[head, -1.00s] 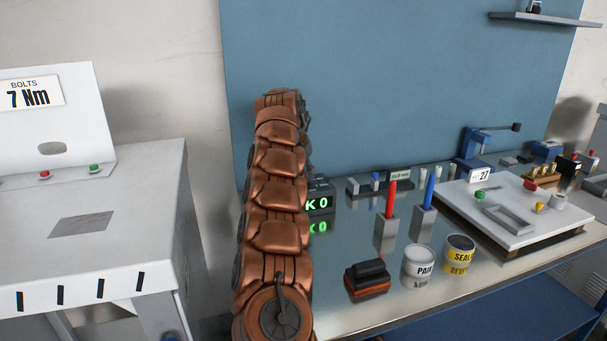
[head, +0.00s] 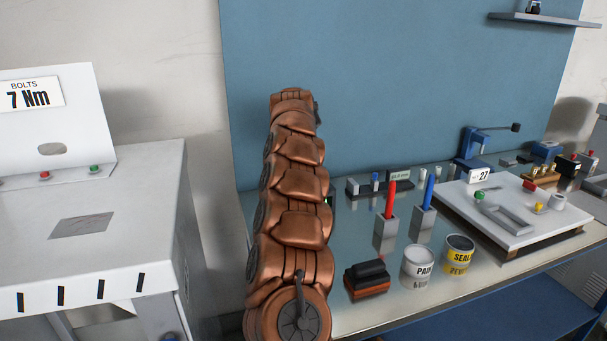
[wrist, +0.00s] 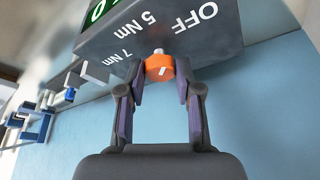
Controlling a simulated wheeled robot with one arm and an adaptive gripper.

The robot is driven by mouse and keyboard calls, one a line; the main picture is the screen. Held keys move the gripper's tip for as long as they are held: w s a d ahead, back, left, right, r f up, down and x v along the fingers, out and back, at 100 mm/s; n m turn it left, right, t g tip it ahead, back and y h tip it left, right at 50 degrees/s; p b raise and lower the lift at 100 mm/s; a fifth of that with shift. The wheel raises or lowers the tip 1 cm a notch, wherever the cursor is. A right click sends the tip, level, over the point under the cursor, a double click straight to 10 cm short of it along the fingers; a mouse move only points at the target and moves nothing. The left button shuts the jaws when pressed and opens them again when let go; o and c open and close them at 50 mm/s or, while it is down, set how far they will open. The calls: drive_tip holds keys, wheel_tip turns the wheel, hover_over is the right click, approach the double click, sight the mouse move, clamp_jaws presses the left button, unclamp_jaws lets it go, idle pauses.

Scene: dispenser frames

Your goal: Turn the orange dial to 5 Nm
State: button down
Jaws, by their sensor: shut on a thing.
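The orange dial (wrist: 159,68) shows in the wrist view on the underside edge of a dark grey box (wrist: 215,45), as that view is turned. My gripper (wrist: 160,72) has one finger on each side of the dial and is shut on it. White labels OFF, 5 Nm and 7 Nm are printed on the box around the dial. The dial's face has a short slanted white mark; I cannot tell which label it points to. Part of a green display shows at the top left. In the head view my arm hides the dial and gripper.
In the head view, a red marker (head: 391,200) and a blue marker (head: 428,193) stand right of my arm. The paint can (head: 418,268), sealant can (head: 460,255) and a black-orange block (head: 367,278) stand nearer the bench front. A blue panel (head: 400,80) rises behind.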

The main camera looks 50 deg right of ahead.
drive_tip(key=n+p, duration=0.1)
drive_tip(key=n, duration=0.1)
drive_tip(key=n+t+y+p, duration=0.1)
drive_tip(key=n+p, duration=0.1)
drive_tip(key=n, duration=0.1)
drive_tip(key=shift+s+d+r+y, duration=0.15)
drive_tip(key=shift+d+r+y, duration=0.05)
drive_tip(key=shift+y, duration=0.1)
drive_tip(key=shift+d+f+n+t+y+p, duration=0.1)
drive_tip(key=shift+n+t+y+p, duration=0.3)
drive_tip(key=shift+n, duration=0.6)
drive_tip(key=shift+f+n+y+p, duration=0.1)
drive_tip(key=shift+n+y+p, duration=0.1)
drive_tip(key=shift+n+p, duration=0.6)
drive_tip(key=shift+n, duration=0.3)
drive_tip(key=c, duration=0.8)
unclamp_jaws()
drive_tip(key=v, duration=1.2)
drive_tip(key=shift+s, duration=0.15)
